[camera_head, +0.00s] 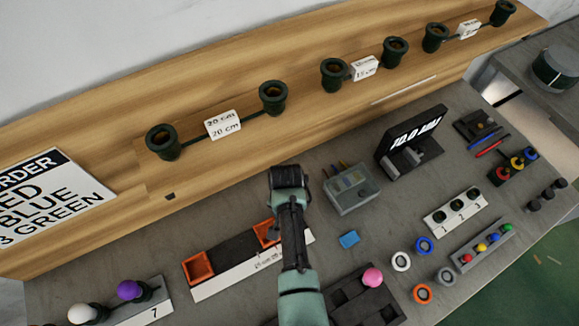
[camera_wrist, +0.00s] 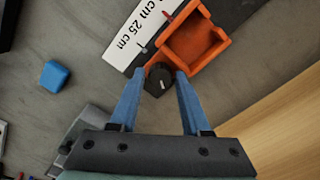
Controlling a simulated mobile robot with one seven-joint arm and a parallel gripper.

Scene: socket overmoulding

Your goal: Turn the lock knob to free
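In the wrist view, the lock knob (camera_wrist: 158,79) is a small dark round knob with a light pointer mark. It sits at the corner of an orange holder (camera_wrist: 195,45), beside a white scale strip (camera_wrist: 135,30) marked 25 cm. My gripper (camera_wrist: 160,73) has its two blue fingers apart, one on each side of the knob. A narrow gap seems to show on each side; I cannot tell whether the fingertips are down at knob height. In the head view, my arm hides the knob and fingers; the scale strip (camera_head: 230,278) and orange holder (camera_head: 265,231) show beside it.
A blue block (camera_head: 349,238) lies right of my arm, with a grey box (camera_head: 350,190) behind it. A display (camera_head: 412,140) stands further right. A second orange holder (camera_head: 198,267) is at the strip's left end. The wooden ledge (camera_head: 110,190) runs along the back.

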